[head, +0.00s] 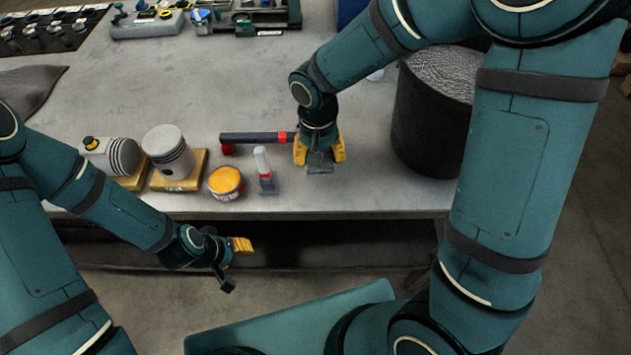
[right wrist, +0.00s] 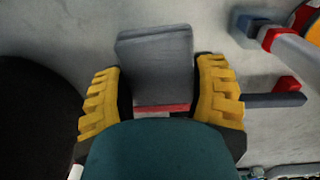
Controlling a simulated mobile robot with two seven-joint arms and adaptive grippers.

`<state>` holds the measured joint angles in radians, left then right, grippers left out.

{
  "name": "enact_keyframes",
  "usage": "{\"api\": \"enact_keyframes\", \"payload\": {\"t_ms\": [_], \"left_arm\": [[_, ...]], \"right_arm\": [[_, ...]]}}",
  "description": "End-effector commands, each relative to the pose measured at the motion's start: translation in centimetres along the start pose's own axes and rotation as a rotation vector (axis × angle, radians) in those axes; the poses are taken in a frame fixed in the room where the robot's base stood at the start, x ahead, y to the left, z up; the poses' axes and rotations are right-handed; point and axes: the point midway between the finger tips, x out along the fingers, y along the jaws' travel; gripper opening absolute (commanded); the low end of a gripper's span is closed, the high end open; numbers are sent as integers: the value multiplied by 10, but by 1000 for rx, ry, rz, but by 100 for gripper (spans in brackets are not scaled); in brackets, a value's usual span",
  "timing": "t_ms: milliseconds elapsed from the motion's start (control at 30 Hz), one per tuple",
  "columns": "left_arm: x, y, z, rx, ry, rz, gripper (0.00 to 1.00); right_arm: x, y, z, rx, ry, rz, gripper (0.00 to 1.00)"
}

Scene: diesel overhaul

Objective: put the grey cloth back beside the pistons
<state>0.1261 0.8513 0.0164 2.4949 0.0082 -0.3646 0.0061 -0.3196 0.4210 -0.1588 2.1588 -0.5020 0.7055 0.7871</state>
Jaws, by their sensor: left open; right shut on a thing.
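The grey cloth (head: 320,168) looks like a small folded pad. My right gripper (head: 320,156) is shut on it, low over the table near the front edge. In the right wrist view the cloth (right wrist: 155,65) sits between the yellow fingers; I cannot tell whether it touches the table. One piston (head: 168,148) stands upright on a wooden block at the left front. Another piston (head: 122,156) lies on its side on a block beside it, partly hidden by my left arm. My left gripper (head: 239,246) is open and empty in front of the table edge.
A large black cylinder (head: 432,115) is at right. A dark sheet (head: 28,85) lies far left. The table's middle is clear.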

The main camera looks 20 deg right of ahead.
Motion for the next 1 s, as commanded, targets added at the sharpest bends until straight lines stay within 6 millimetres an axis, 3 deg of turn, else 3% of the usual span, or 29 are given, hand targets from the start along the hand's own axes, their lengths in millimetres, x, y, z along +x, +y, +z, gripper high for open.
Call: {"api": "enact_keyframes", "payload": {"t_ms": [133, 400, 667, 867, 1000], "left_arm": [[4, -2, 1, -1, -2, -1, 47], [12, -5, 5, 1, -11, 0, 47], [14, -6, 7, 2, -14, 0, 47], [19, -8, 9, 4, -18, 1, 47], [19, -8, 9, 4, -19, 1, 47]], "right_arm": [[-7, -10, 5, 43, -4, 2, 28], [38, -12, 6, 49, -7, 2, 28], [57, -13, 6, 50, -5, 1, 28], [84, -14, 6, 49, -7, 2, 28], [86, -14, 5, 50, -3, -1, 28]]}}
